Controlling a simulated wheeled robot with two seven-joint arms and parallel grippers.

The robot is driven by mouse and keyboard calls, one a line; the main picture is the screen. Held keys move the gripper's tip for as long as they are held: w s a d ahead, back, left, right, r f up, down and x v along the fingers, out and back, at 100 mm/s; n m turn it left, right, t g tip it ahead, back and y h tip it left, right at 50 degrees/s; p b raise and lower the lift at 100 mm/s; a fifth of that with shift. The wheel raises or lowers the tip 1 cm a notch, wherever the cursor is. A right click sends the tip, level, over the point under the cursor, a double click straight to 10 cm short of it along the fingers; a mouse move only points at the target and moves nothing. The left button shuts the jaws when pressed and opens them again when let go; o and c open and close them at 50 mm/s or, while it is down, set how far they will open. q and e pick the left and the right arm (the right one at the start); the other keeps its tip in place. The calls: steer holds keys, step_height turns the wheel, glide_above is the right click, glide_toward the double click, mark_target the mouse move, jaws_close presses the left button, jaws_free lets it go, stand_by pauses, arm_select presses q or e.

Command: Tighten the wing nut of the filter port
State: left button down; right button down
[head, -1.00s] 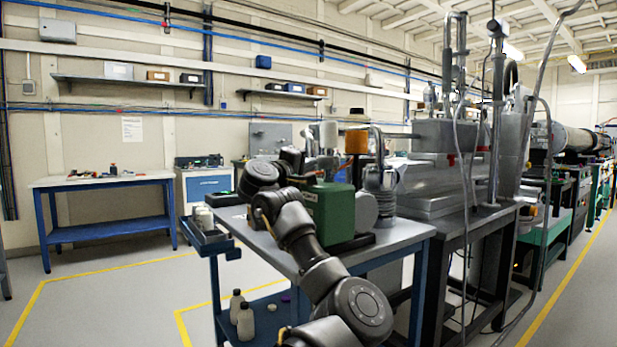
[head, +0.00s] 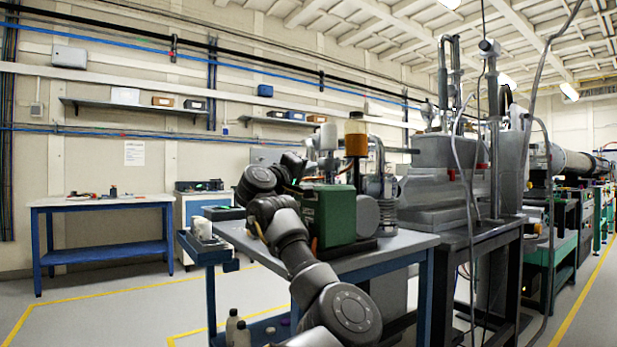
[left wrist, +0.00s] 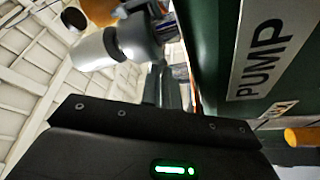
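The green pump (head: 329,213) stands on the grey table beside me. Its side with the "PUMP" label (left wrist: 272,45) fills the right of the left wrist view. An amber canister (head: 356,138) and a white cylinder (head: 328,137) stand up at the pump. My left gripper (head: 296,163) is at the pump's far left side, near its top, partly hidden by my own arm. In the left wrist view, its dark fingers (left wrist: 163,88) are close beside the pump; their gap does not show. I cannot make out the wing nut or filter port. My right gripper is out of view.
A blue side tray (head: 205,252) holds white containers. Large grey beamline equipment (head: 440,190) stands close on the right. A blue workbench (head: 105,205) is at the far left, with open floor before it.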

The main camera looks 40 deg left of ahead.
arm_select(q)
steer(key=shift+f, duration=0.1)
stand_by(0.4)
steer(key=c, duration=1.9)
jaws_free()
steer(key=shift+a, duration=0.15)
